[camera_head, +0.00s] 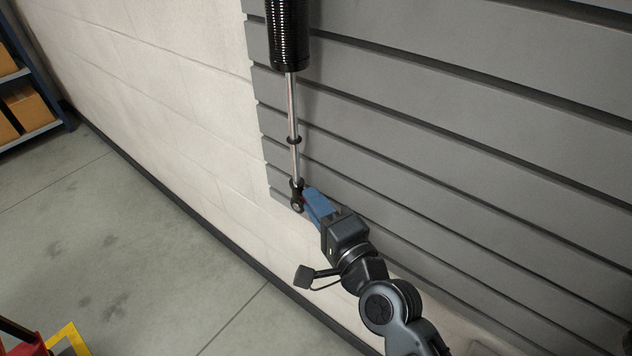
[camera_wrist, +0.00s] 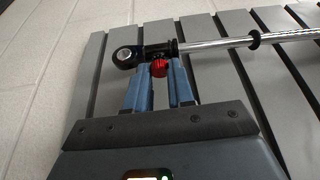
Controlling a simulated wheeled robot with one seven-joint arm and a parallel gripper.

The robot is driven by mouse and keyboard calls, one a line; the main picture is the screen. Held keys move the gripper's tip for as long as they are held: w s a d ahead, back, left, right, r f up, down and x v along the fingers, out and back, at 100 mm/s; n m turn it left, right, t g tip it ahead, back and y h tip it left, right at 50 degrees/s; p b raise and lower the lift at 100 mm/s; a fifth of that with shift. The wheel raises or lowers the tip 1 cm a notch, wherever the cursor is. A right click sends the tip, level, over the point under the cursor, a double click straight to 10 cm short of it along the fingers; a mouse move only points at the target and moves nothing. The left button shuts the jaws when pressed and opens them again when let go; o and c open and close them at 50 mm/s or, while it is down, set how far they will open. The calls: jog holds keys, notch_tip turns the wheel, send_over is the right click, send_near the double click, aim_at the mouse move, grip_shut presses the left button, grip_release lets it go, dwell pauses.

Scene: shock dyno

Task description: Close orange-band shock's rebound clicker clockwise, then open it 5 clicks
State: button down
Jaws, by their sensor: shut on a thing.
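A shock hangs on the slatted wall, with a black upper body (camera_head: 287,35) and a bright shaft (camera_head: 292,115) in the head view. Its shaft (camera_wrist: 215,43) also crosses the top of the wrist view, ending in a black eyelet (camera_wrist: 127,55). A red knurled clicker knob (camera_wrist: 159,68) sits beside the eyelet end. My gripper (camera_wrist: 159,72) has its blue fingers on either side of the red knob and is shut on it. In the head view my gripper (camera_head: 306,192) reaches the shock's lower end from the lower right. No orange band shows in either view.
Grey slatted wall panels (camera_head: 450,110) stand close behind the shock. A pale block wall (camera_head: 160,90) lies to the left. A shelf with boxes (camera_head: 22,105) is at the far left, and a red and yellow object (camera_head: 65,340) is at the lower left. The floor (camera_head: 110,240) between is clear.

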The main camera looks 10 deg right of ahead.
jog(key=shift+w+d+r+m+g+p, duration=0.15)
jog(key=shift+m+g+p, duration=0.6)
jog(key=shift+m+p, duration=1.45)
jog(key=shift+s+a+r+m+g+p, duration=0.1)
jog(key=shift+m+g+p, duration=0.75)
jog(key=shift+p, duration=2.6)
jog(key=shift+w+d+r+m+g+p, duration=0.15)
jog(key=shift+m+g+p, duration=0.55)
jog(key=shift+m+p, duration=1.5)
jog(key=shift+n+y+p, duration=0.3)
jog(key=shift+n+p, duration=0.25)
jog(key=shift+p, duration=0.1)
jog(key=c, duration=1)
grip_release()
jog(key=shift+o, duration=0.2)
jog(key=shift+s, duration=0.1)
jog(key=v, duration=0.7)
jog(key=shift+s+d, duration=0.15)
jog(key=shift+s, duration=0.1)
